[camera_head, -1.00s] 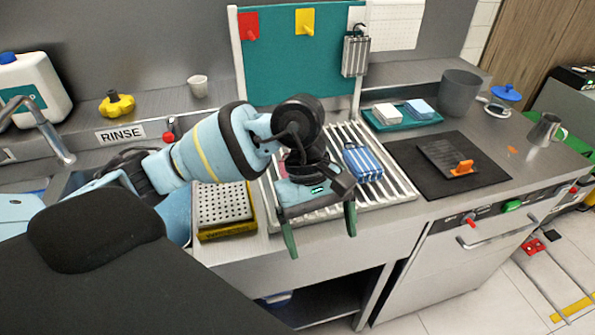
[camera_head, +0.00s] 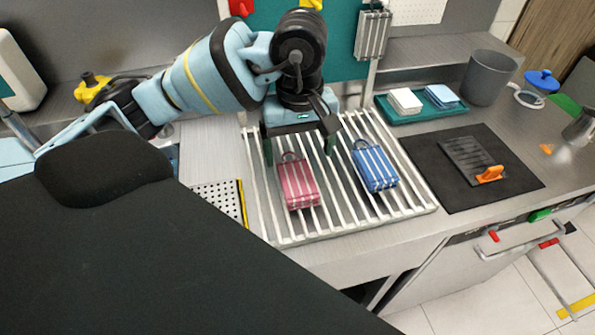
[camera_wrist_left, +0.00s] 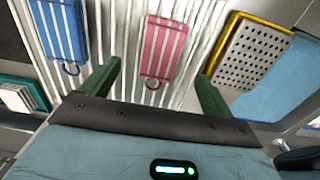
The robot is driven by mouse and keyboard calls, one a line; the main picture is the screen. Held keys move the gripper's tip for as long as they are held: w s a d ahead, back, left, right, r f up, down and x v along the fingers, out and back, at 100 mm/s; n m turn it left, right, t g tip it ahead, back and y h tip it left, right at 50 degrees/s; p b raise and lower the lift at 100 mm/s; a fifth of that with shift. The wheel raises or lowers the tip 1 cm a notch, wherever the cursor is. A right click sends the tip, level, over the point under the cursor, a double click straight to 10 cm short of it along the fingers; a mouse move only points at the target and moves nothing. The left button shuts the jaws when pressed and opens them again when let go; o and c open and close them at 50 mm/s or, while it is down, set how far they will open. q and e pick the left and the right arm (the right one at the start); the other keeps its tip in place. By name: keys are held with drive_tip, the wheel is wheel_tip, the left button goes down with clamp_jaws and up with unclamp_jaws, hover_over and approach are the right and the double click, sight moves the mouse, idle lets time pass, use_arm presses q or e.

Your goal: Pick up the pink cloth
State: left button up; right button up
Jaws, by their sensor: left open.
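The pink cloth (camera_head: 299,186), with white stripes and a dark loop at its back end, lies on the slatted metal rack (camera_head: 262,222). In the left wrist view the pink cloth (camera_wrist_left: 163,46) shows ahead, with its loop between the fingers. My left gripper (camera_head: 298,150) is open and empty, just behind the pink cloth at its loop end. In the left wrist view the green fingers of my left gripper (camera_wrist_left: 157,72) stand apart to either side of the loop. I cannot tell the height of the fingertips over the rack. My right gripper is not in view.
A blue striped cloth (camera_head: 375,166) lies on the rack to the right. A perforated tray with a yellow edge (camera_head: 240,203) is at the left. A black mat (camera_head: 425,166) and a teal tray (camera_head: 455,110) are at the right. The rack's front part is clear.

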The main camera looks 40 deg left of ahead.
sight(297, 177)
use_arm(q)
drive_tip(key=shift+w+a+f+p, duration=0.1)
drive_tip(key=shift+a+f+p, duration=0.05)
drive_tip(key=shift+f, duration=1.7)
drive_tip(key=shift+a+f+p, duration=0.15)
drive_tip(key=shift+f, duration=1.7)
drive_tip(key=c, duration=1.1)
